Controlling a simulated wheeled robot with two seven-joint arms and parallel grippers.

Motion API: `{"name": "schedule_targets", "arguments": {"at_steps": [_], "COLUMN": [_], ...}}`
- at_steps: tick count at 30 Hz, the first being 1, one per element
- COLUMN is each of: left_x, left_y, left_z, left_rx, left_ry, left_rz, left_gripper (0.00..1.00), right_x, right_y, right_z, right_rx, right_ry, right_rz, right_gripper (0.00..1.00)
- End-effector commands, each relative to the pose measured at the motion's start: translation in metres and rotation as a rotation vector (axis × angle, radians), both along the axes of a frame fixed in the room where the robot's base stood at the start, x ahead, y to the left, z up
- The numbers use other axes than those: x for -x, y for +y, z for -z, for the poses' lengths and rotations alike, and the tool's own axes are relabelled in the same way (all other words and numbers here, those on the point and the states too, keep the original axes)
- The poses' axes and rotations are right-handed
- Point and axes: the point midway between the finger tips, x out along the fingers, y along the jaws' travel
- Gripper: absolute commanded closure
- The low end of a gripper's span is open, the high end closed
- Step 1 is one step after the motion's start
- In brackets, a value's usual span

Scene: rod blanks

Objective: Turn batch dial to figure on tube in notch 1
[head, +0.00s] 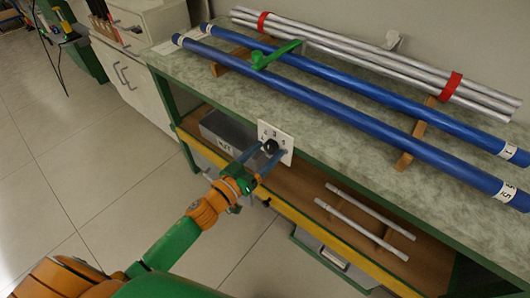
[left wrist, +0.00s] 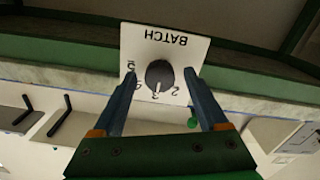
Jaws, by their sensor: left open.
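The batch dial is a black knob (left wrist: 159,74) on a white plate (head: 287,143) fixed to the bench's front edge. In the left wrist view the plate (left wrist: 184,55) reads BATCH upside down, with figures around the knob. A pale mark on the knob seems to point to the 3. My left gripper (head: 271,148) is open, its fingers either side of the knob and apart from it. Two blue tubes lie on the bench: the rear tube (head: 350,83) has a white label seeming to read 1; the front tube (head: 340,120) has a label too small to read surely.
Wooden notched blocks (head: 410,147) carry the tubes. A green handled thing (head: 274,56) stands by the rear tube. Silver rods (head: 345,45) with red bands lie behind. The lower shelf (head: 320,212) holds a grey box (head: 222,130) and two thin rods (head: 365,214).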

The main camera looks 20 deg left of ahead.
Motion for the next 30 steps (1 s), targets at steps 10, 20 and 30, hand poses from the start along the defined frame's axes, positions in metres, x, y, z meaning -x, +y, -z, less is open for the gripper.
{"name": "schedule_targets", "arguments": {"at_steps": [10, 20, 30], "left_x": [0.0001, 0.0003, 0.0001], "left_y": [0.0, 0.0001, 0.0003], "left_z": [0.0003, 0.0002, -0.0009], "left_rx": [0.0, -0.009, -0.174], "left_ry": [0.0, -0.003, -0.063], "left_rz": [0.0, 0.0, -0.001], "left_gripper": [0.7, 1.0, 1.0], "right_x": [0.0001, 0.0001, 0.0], "right_y": [0.0001, 0.0025, 0.0029], "right_z": [0.0001, -0.0004, -0.0057], "right_rx": [0.0, -0.004, -0.004], "right_ry": [0.0, 0.0, 0.0], "right_rz": [0.001, 0.002, 0.002], "right_gripper": [1.0, 1.0, 1.0]}}
